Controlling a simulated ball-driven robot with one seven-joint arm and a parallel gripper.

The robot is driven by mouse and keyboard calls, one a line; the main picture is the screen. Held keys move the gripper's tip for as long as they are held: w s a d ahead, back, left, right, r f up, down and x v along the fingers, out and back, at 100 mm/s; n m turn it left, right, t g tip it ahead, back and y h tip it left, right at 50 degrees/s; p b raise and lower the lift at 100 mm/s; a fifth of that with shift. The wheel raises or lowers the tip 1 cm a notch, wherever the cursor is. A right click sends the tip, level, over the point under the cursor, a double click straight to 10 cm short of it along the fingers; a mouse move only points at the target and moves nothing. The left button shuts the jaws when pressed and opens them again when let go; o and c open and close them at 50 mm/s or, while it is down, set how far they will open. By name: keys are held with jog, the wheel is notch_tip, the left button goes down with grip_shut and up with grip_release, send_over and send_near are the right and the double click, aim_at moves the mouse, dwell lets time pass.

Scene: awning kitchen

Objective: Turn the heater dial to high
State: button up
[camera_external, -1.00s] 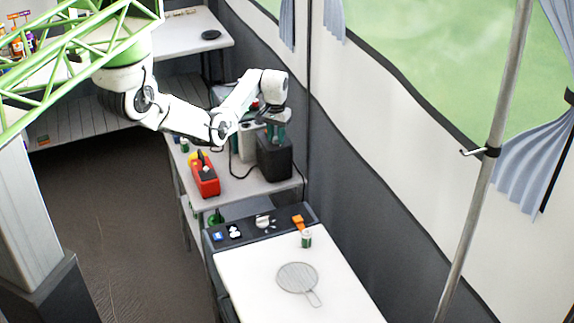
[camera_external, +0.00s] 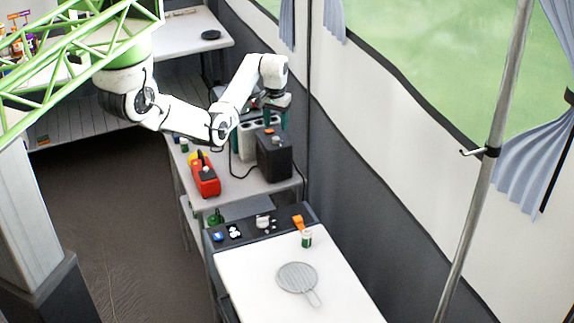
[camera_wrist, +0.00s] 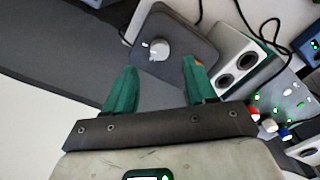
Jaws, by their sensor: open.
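The heater is a dark grey box (camera_external: 274,158) standing on the side table against the wall. Its top face (camera_wrist: 172,30) fills the upper middle of the wrist view. The pale dial (camera_wrist: 158,49) sits on that face, with a small pointer shape; its exact setting is too small to read. An orange mark lies near the box's edge, partly behind the right finger. My gripper (camera_external: 274,119) is above the heater, pointing down. In the wrist view my gripper (camera_wrist: 160,75) has its two teal fingers spread wide and empty, with the dial seen between and beyond the tips.
A white unit with round black openings (camera_wrist: 238,62) stands close beside the heater; it shows too in the external view (camera_external: 244,141). A red device (camera_external: 206,180) is on the same table. Black cables (camera_wrist: 262,28) run nearby. A counter with a can (camera_external: 306,238) stands in front.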

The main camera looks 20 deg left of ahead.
aim_at(276, 138)
notch_tip(276, 138, up, 5)
jog(key=shift+r, duration=0.1)
dwell(0.6)
jog(key=s+a+f+b, duration=0.1)
jog(key=s+a+f, duration=0.1)
jog(key=s+f, duration=0.6)
jog(key=s+a+f, duration=0.2)
jog(key=s+f, duration=0.5)
jog(key=s, duration=0.4)
jog(key=s+d+t, duration=0.1)
jog(key=s+d, duration=0.1)
jog(key=s, duration=1.8)
jog(key=shift+s+r+b, duration=0.35)
jog(key=shift+b, duration=0.1)
